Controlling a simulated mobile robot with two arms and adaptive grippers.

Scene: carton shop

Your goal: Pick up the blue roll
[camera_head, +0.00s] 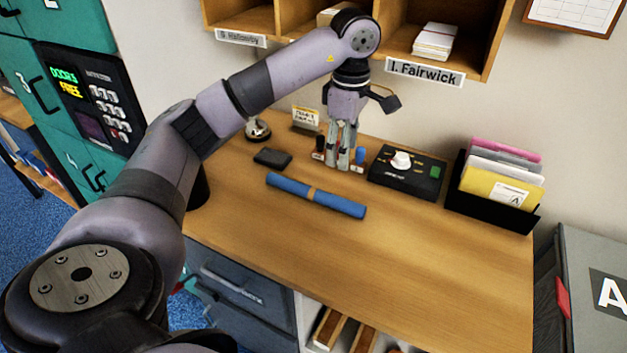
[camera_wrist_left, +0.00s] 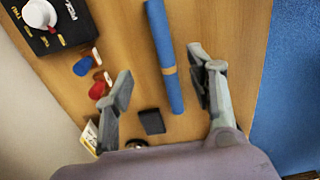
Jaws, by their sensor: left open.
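The blue roll (camera_head: 336,203), with a tan band around its middle, lies on the wooden desk (camera_head: 420,255). My left gripper (camera_head: 343,165) is above the desk on the far side of the roll in the head view, pointing down, with its fingers open and empty. In the left wrist view, the blue roll (camera_wrist_left: 158,35) shows between the open fingers (camera_wrist_left: 160,63), nearer the right finger, and appears below them. No contact with the roll is visible. My right gripper is not in view.
Behind the roll are a black pad (camera_head: 273,157), a bell (camera_head: 257,131), a small sign (camera_head: 305,119) and a black box with a white knob (camera_head: 405,178). Red (camera_wrist_left: 98,90) and blue (camera_wrist_left: 82,66) handled items stand near the gripper. A folder holder (camera_head: 493,199) is at right. The desk front is clear.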

